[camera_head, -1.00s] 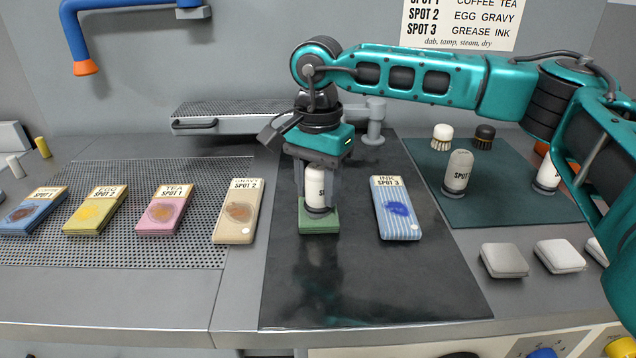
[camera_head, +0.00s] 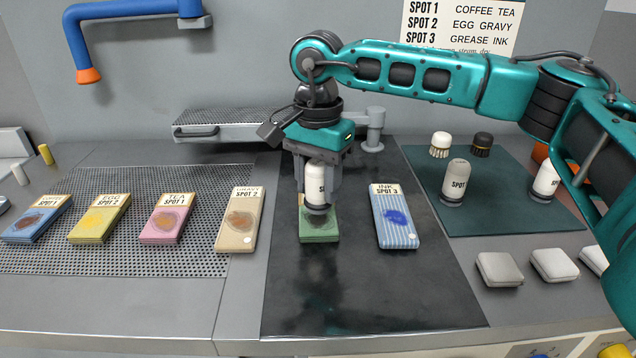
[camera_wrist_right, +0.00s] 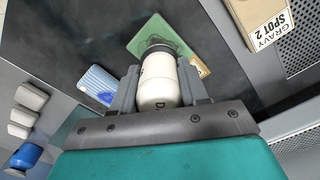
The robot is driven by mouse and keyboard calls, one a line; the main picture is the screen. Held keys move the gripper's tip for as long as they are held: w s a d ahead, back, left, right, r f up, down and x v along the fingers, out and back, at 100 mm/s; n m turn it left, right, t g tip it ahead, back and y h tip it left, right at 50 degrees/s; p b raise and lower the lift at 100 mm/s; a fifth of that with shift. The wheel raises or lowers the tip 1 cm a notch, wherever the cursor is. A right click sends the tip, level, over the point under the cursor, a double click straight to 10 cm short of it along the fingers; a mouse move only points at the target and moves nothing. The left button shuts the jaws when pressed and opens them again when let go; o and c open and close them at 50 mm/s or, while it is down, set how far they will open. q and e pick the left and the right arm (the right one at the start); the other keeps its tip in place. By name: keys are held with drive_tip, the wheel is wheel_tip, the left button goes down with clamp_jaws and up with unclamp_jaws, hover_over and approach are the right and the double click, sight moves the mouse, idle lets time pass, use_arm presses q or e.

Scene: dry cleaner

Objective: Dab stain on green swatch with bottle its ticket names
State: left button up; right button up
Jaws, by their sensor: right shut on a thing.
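My right gripper (camera_head: 318,190) points down and is shut on a white bottle (camera_head: 317,183). The bottle's dark applicator end faces down over the green swatch (camera_head: 320,236); a small gap seems to show. A dark stain shows on the swatch just below the bottle. The bottle's number is hidden; only the start of its label shows. In the right wrist view the bottle (camera_wrist_right: 158,85) sits between both fingers, with the green swatch (camera_wrist_right: 150,36) beyond it. The swatch's tan ticket (camera_wrist_right: 202,67) is partly covered and unreadable. My left gripper is out of view.
A blue striped INK SPOT 3 swatch (camera_head: 395,225) lies right, a tan GRAVY SPOT 2 swatch (camera_head: 240,222) left. Two more bottles, one the grey SPOT bottle (camera_head: 455,182), and two brushes stand on the green mat (camera_head: 500,222). A wall chart (camera_head: 462,25) pairs spots with stains. The dark board's front is clear.

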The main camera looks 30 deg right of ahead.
sight(318, 162)
drive_tip(key=shift+r+p, duration=1.35)
drive_tip(key=shift+r, duration=0.8)
